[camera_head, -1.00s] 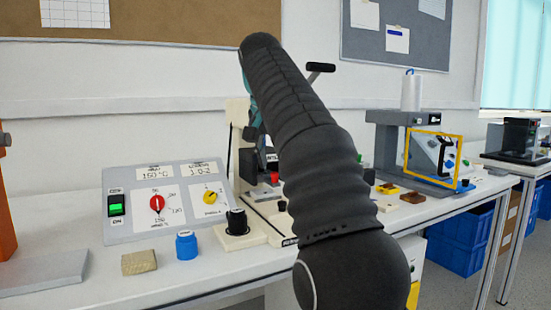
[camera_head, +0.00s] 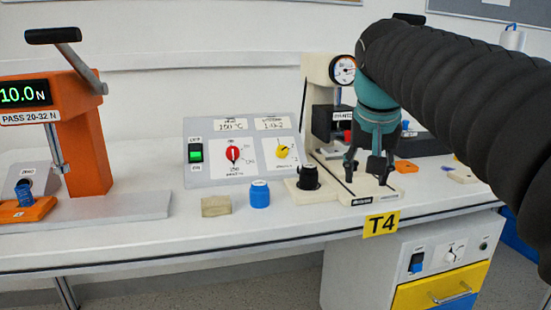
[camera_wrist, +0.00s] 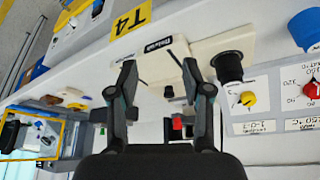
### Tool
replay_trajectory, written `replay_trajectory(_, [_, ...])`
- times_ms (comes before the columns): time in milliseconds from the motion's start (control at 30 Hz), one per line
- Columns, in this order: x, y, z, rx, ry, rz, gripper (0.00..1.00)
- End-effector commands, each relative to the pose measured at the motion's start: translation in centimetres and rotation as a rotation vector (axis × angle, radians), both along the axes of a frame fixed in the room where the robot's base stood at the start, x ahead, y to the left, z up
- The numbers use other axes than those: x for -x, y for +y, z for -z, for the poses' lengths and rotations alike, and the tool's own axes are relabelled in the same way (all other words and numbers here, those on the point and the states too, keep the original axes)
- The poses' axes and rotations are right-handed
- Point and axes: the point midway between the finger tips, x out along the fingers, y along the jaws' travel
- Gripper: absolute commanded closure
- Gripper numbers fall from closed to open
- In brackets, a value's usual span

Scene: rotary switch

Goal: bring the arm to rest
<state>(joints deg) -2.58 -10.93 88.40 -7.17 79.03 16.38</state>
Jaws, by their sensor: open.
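My gripper (camera_head: 367,176) hangs from my dark, sleeved arm in front of the cream press (camera_head: 318,75). Its two fingers are apart, with nothing between them. In the wrist view my gripper (camera_wrist: 159,72) is also open and empty, over the press's cream base (camera_wrist: 160,62). The grey switch panel (camera_head: 213,178) stands to the left of my gripper, apart from it. It carries a red knob (camera_head: 232,153), a yellow knob (camera_head: 282,152) and a green-lit rocker switch (camera_head: 196,153). My arm hides part of the bench behind it.
A black knob (camera_head: 308,177) on a cream base stands left of my fingers. A blue cap (camera_head: 259,194) and a tan block (camera_head: 215,206) lie before the panel. An orange force tester (camera_head: 85,135) stands at left. Bare white bench (camera_head: 150,240) runs along the front.

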Motion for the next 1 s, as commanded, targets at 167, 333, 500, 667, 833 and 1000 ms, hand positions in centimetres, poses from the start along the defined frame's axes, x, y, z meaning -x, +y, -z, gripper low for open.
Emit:
replay_trajectory(167, [5.1, 0.1, 4.8, 0.0, -0.014, -0.076, 0.51])
replay_trajectory(333, [9.8, 0.4, 10.3, 0.0, -0.03, -0.143, 0.51])
replay_trajectory(500, [14.2, 0.7, 16.1, 0.001, -0.048, -0.199, 0.51])
replay_trajectory(667, [16.9, 0.9, 20.2, 0.001, -0.061, -0.23, 0.51])
replay_trajectory(833, [18.0, 0.8, 22.0, 0.003, -0.065, -0.242, 0.51])
replay_trajectory(1000, [18.0, 0.8, 22.1, 0.004, -0.064, -0.244, 0.51])
